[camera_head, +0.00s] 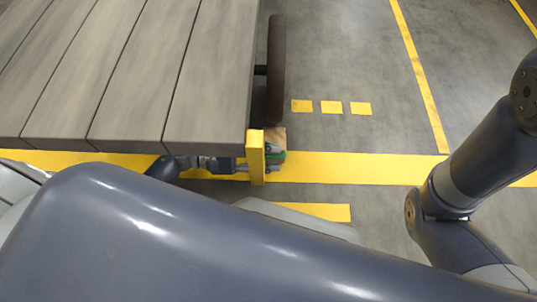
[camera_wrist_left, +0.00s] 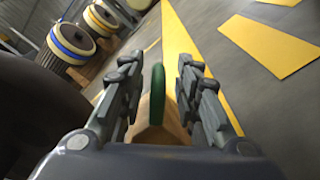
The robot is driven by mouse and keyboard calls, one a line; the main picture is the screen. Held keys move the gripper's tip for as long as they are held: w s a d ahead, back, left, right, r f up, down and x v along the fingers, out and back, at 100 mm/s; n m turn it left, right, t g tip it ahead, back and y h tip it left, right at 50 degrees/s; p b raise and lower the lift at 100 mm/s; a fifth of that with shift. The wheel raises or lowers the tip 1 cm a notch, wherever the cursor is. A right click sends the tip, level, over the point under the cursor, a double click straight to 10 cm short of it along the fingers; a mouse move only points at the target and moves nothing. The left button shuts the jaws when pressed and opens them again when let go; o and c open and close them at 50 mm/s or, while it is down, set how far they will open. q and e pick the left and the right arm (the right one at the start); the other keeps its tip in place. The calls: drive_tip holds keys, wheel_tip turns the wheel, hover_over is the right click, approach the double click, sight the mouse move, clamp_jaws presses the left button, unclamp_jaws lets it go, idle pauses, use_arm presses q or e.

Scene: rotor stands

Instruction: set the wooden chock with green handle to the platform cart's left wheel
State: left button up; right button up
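The wooden chock (camera_head: 278,133) with its green handle (camera_head: 281,156) sits on the floor at the near end of the platform cart's dark wheel (camera_head: 276,70). I cannot tell if chock and wheel touch. My left gripper (camera_head: 271,162) reaches in low beside the cart corner, at the handle. In the left wrist view, the green handle (camera_wrist_left: 157,95) stands between the open fingers (camera_wrist_left: 158,70), with a gap on each side. The wood (camera_wrist_left: 153,133) shows below it. My right arm is at the right; its gripper is out of view.
The cart's plank deck (camera_head: 130,75) fills the upper left, with a yellow corner post (camera_head: 256,157) close to my left gripper. Yellow floor lines (camera_head: 350,168) cross the floor. Banded round drums (camera_wrist_left: 70,42) stand in the wrist view's background. Floor right of the wheel is clear.

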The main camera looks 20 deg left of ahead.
use_arm(q)
drive_tip(key=shift+r, duration=0.1)
drive_tip(key=shift+a+r+p, duration=0.1)
drive_tip(key=shift+r+p, duration=0.05)
drive_tip(key=shift+p, duration=0.2)
drive_tip(key=p+v, duration=0.2)
drive_tip(key=v, duration=0.9)
drive_tip(key=shift+p, duration=0.4)
drive_tip(key=shift+s+a, duration=0.15)
drive_tip(key=shift+a, duration=0.25)
